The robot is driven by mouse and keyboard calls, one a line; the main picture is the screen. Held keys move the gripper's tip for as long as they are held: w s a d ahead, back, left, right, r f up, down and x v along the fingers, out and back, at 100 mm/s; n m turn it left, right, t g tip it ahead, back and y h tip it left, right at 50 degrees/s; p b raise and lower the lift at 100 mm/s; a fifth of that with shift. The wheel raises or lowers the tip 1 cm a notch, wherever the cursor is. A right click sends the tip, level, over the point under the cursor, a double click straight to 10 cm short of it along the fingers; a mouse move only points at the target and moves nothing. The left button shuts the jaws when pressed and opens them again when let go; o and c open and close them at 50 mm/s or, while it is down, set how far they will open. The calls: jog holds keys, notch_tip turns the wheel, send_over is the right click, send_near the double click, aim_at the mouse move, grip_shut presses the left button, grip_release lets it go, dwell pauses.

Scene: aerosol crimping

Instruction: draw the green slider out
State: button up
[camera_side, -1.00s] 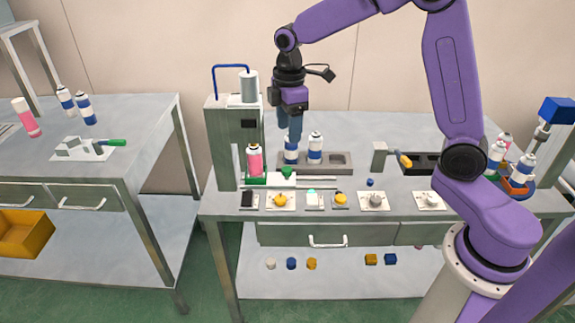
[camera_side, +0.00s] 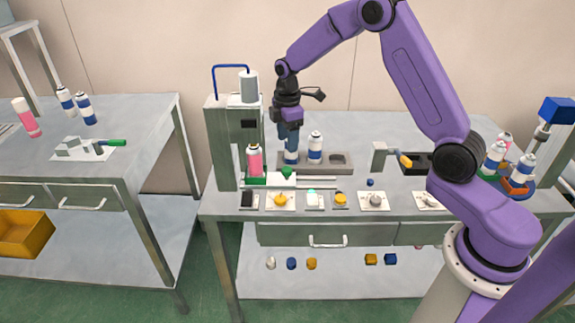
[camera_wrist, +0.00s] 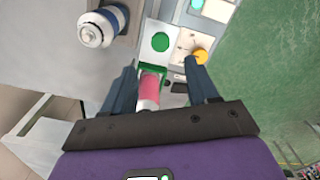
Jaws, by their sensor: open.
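The green slider (camera_side: 256,181) lies at the foot of the grey crimping press, with a round green knob (camera_side: 287,172) at its right end. A pink can with a white top (camera_side: 255,161) stands on the slider, under the press head. In the wrist view the knob (camera_wrist: 160,42) is a green disc just beyond the fingertips, with part of the slider (camera_wrist: 153,70) and the pink can (camera_wrist: 150,88) showing between the fingers. My gripper (camera_side: 290,150) is open and empty, pointing down, above the knob in the picture. It also shows in the wrist view (camera_wrist: 160,68).
The press (camera_side: 222,145) stands left of my gripper. Small parts on plates, including a yellow one (camera_side: 280,199), line the table's front edge.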

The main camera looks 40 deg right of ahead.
aim_at(288, 169)
notch_tip(288, 169, down, 10)
jog(key=shift+r, duration=0.1)
dwell(0.4)
grip_shut()
